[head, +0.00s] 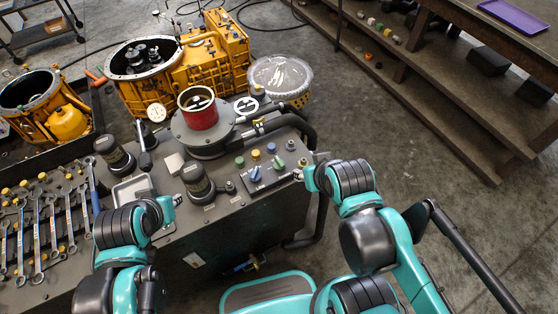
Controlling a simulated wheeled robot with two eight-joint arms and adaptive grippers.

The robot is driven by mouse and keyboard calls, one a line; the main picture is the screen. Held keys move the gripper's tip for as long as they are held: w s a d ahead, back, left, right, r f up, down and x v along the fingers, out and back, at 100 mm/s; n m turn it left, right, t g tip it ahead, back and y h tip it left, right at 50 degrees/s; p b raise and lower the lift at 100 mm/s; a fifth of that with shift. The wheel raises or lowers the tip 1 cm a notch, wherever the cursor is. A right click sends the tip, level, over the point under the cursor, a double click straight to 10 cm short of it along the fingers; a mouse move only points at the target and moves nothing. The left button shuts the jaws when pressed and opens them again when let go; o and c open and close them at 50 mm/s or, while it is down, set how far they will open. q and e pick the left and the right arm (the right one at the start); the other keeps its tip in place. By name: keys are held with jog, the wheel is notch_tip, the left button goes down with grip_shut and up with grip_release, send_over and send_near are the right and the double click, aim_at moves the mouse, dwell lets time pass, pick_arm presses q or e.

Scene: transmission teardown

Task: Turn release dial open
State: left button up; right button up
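I cannot tell which is the release dial. My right gripper (299,172) is just right of the panel, close to the right knob; whether it touches anything is unclear. My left gripper (177,199) is over the machine top, well left of the panel, near a dark cylinder (196,182). Both grippers are too small to tell whether they are open or shut.
Green, yellow and blue buttons (256,154) line the area behind the panel. A red cup-shaped part (198,110) stands on a round grey housing behind. Wrenches (38,235) lie at left. Yellow gearbox casings (205,60) stand beyond. Stepped shelving (420,85) is at right, with clear floor between.

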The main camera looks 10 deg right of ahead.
pick_arm(q)
jog(key=o, duration=0.5)
jog(key=w+d+m, duration=0.1)
jog(key=d, duration=0.1)
jog(key=w+d+r+m+h+p, duration=0.1)
jog(key=w+d, duration=0.1)
jog(key=w+d+r+m+g, duration=0.1)
jog(key=d+m, duration=0.1)
jog(key=shift+w+d+r, duration=0.15)
jog(key=shift+w+r, duration=0.05)
jog(key=shift+w, duration=0.1)
jog(key=shift+o, duration=0.2)
jog(key=m+g+h+p, duration=0.3)
jog(key=m+g+p, duration=0.15)
jog(key=m, duration=0.65)
send_near(279, 161)
jog(key=b+x, duration=0.3)
jog(key=x, duration=0.4)
jog(key=shift+w+d+f, duration=0.2)
jog(key=shift+f, duration=0.15)
jog(key=shift+d+f, duration=0.15)
jog(key=shift+f, duration=0.25)
jog(key=c, duration=1.2)
